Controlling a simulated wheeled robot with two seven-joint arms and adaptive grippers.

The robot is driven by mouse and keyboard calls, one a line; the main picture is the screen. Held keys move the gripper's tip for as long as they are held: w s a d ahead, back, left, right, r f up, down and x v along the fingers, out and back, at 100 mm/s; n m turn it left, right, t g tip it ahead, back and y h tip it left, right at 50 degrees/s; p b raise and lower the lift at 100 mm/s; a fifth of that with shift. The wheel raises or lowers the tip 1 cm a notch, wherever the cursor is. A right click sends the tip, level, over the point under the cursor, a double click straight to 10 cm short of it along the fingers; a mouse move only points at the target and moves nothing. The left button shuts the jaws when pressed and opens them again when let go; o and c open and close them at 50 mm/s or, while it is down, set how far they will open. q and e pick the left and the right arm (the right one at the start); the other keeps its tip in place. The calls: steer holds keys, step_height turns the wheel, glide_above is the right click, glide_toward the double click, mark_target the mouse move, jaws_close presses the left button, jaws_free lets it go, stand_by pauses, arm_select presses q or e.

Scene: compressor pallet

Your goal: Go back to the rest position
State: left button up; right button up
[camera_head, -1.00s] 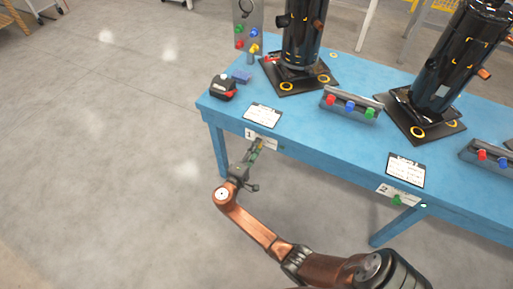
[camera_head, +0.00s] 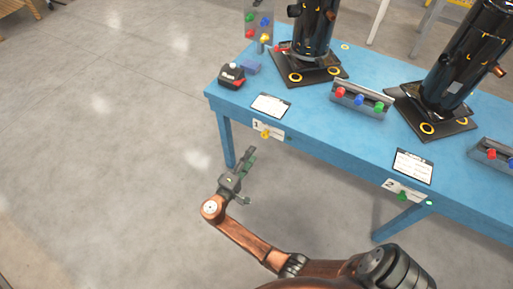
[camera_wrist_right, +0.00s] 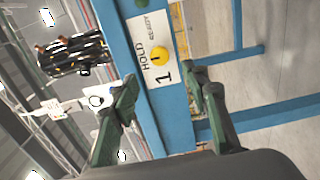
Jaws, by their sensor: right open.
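My right gripper (camera_head: 240,171) is in front of the blue table's near edge, over the grey floor, with its copper arm coming in from the bottom right. In the right wrist view its two green fingers (camera_wrist_right: 164,103) are spread apart with nothing between them. Beyond them is the table's front edge with a white plate (camera_wrist_right: 159,75) marked HOLD, READY and 1, carrying a yellow knob (camera_wrist_right: 159,56). The gripper is apart from the knob and the table. My left gripper is not in view.
The blue table (camera_head: 330,130) holds two black compressors (camera_head: 315,28) (camera_head: 455,65) on dark base plates, a rack with red, blue and green knobs (camera_head: 361,100), a black-and-red battery (camera_head: 231,75) and paper cards (camera_head: 271,105). A second plate (camera_head: 405,190) has a green knob.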

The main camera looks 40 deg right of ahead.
steer(key=shift+s+a, duration=0.25)
steer(key=shift+a, duration=0.4)
